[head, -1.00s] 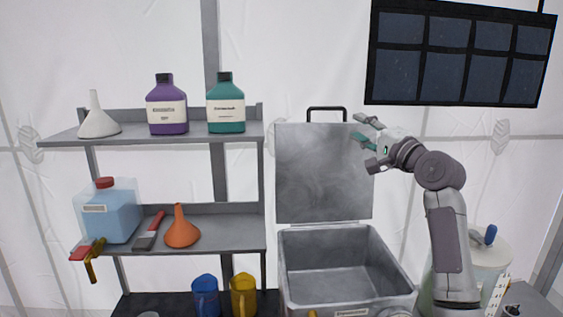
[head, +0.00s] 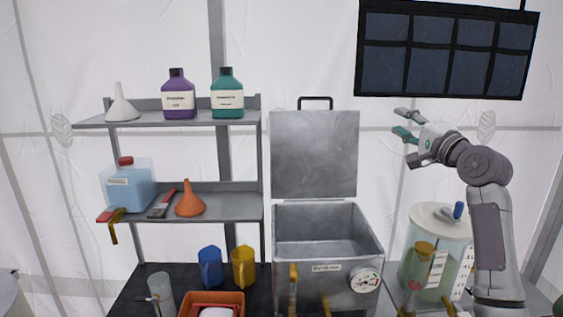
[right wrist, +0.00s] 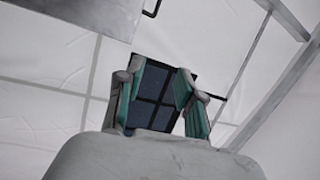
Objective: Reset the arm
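My right gripper (head: 404,124) is raised at the right of the head view, in front of the white tent wall and to the right of the open metal lid (head: 314,155). Its fingers point left and are spread apart with nothing between them. In the right wrist view the two teal-padded fingers (right wrist: 158,100) stand apart, with only the dark panel (right wrist: 155,85) seen far beyond the gap. My left gripper is not in view.
A glass jar (head: 436,255) stands near the arm. A shelf (head: 225,203) with bottles, funnels and a blue canister (head: 133,190) is at left. A dark panel (head: 445,50) hangs above the gripper.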

